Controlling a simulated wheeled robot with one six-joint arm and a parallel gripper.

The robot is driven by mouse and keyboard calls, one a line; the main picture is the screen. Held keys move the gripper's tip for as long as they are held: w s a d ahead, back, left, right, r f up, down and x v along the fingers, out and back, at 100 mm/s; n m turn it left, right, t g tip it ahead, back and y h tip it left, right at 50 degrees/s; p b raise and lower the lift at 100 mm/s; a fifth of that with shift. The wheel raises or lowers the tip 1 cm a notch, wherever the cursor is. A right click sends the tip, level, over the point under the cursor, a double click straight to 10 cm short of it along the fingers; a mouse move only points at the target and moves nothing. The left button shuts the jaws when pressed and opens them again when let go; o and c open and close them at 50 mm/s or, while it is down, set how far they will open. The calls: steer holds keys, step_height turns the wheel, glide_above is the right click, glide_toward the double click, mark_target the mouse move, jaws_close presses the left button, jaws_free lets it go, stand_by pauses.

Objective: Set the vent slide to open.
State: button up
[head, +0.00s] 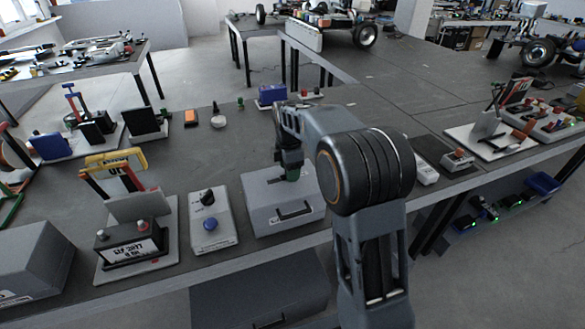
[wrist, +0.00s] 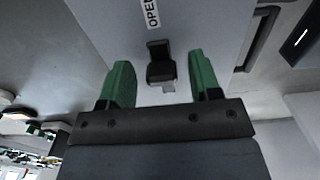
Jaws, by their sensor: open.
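The vent box, a grey case (head: 258,206) with a black handle on its front, stands on the table in the middle of the head view. Below the label is a small black slide knob (wrist: 160,62). My gripper (wrist: 162,85) is open, with green fingertips on either side of the knob and gaps to both. In the head view my gripper (head: 291,172) is over the case top; the knob is hidden there.
A grey box with a black knob and blue button (head: 210,222) stands left of the case. Further left is a battery stand (head: 135,245) with a yellow handle. A white device (head: 425,170) lies to the right, beyond my arm.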

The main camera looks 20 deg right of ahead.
step_height(320, 180, up, 14)
steer(key=p, duration=0.1)
steer(key=shift+f, duration=0.2)
stand_by(0.4)
steer(key=f+m, duration=0.1)
steer(key=m, duration=0.1)
steer(key=f+m, duration=0.3)
steer(key=m, duration=0.2)
steer(key=shift+s+f, duration=0.25)
steer(key=shift+s, duration=0.05)
steer(key=s+f+m+t+p, duration=0.2)
steer(key=s+m, duration=1)
steer(key=s, duration=1)
steer(key=shift+s+d+t+p, duration=0.4)
steer(key=shift+t+p, duration=0.3)
steer(key=shift+t, duration=0.1)
